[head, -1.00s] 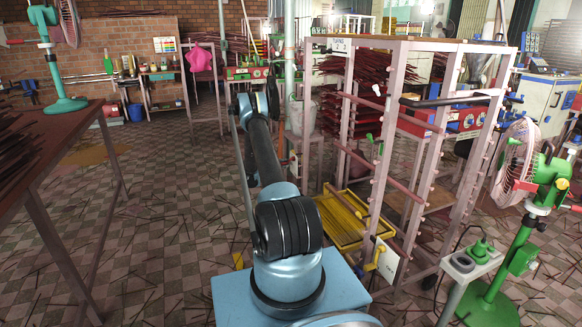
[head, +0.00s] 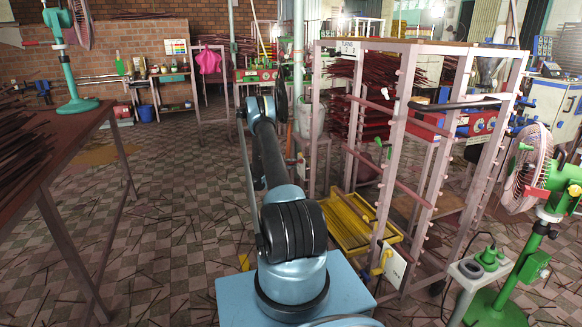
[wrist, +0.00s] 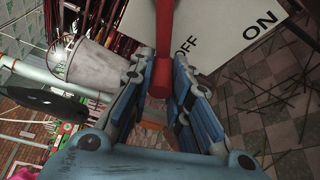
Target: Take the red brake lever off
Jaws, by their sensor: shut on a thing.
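The red brake lever (wrist: 162,42) shows in the wrist view as a red bar coming down from the top edge, its rounded end between my fingers. My gripper (wrist: 164,68) has its blue and grey fingers closed on the lever from both sides. The lever's upper end is out of the frame. In the head view my arm hides the gripper, and I cannot make out the lever there.
A grey bucket (wrist: 95,66) is left of my fingers in the wrist view. In the head view a tall pink rack (head: 405,115) stands right of my arm, with a yellow tray (head: 352,222) low in it. A table (head: 50,150) is at left, a green fan (head: 540,180) at right.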

